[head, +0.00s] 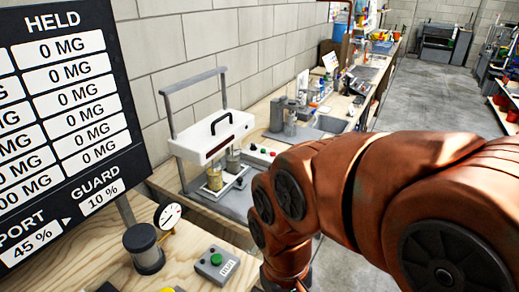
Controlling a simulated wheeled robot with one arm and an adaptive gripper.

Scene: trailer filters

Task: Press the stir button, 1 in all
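No button has a readable "stir" label. A white stirrer-like machine (212,140) with a black handle stands on a grey frame on the bench at the left wall. Two beakers (215,180) stand under it, one with yellowish contents. Small green and red buttons (262,150) show just right of the machine, too small to read. Nearer, a grey box with a green button (217,259) carries a label that seems to read RUN. My orange arm crosses the right side and bends down to the bottom edge. My gripper is out of frame.
A dark board (70,85) with MG readings fills the left. A dial gauge (168,216) and a dark-based cylinder (144,250) stand on the near wooden bench. Grey canisters (280,115) and a tray (330,124) lie beyond. Grey floor (425,85) is open at the back right.

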